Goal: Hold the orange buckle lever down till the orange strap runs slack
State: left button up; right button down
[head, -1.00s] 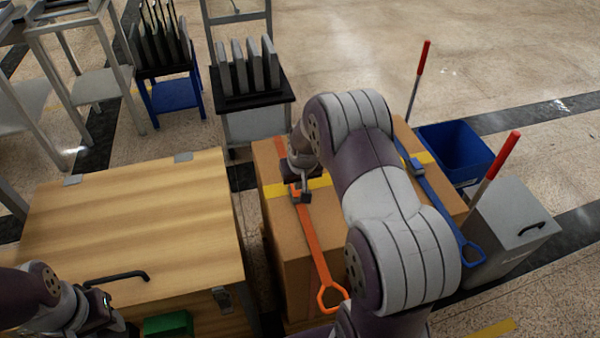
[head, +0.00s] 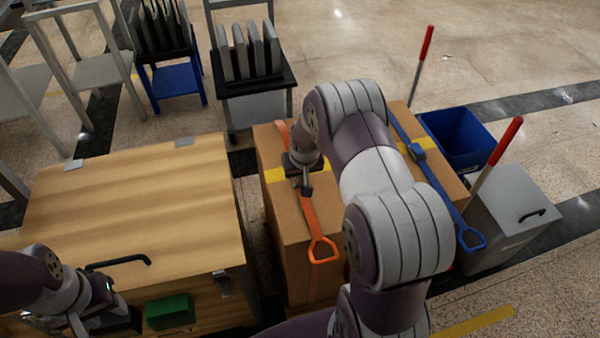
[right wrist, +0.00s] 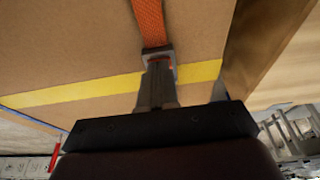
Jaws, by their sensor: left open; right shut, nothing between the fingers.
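The orange strap (head: 308,215) runs over the top of a brown cardboard box (head: 285,225) and ends in an orange loop near the box's front edge. It also shows in the right wrist view (right wrist: 149,20). Its buckle (right wrist: 158,55) is grey with a little orange showing; the lever's position cannot be made out. My right gripper (right wrist: 158,75) is shut and empty, its fingertips at the buckle, seemingly touching it. In the head view the right gripper (head: 304,186) partly covers the buckle. My left gripper (head: 100,318) is open at the lower left, away from the strap.
A blue strap (head: 440,185) with its own buckle crosses the same box to the right. A wooden crate (head: 130,220) stands left, with a green block (head: 170,312) at its front. A blue bin (head: 458,140) and a grey bin (head: 513,220) stand right.

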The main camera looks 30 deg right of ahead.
jog(key=shift+r+p, duration=0.7)
jog(key=shift+p, duration=0.05)
jog(key=shift+r+p, duration=0.4)
jog(key=shift+r, duration=0.05)
notch_tip(320, 180, up, 4)
jog(key=p, duration=0.3)
jog(key=shift+f, duration=0.25)
jog(key=v, duration=0.9)
jog(key=shift+s+r+p, duration=0.2)
jog(key=shift+r+p, duration=0.15)
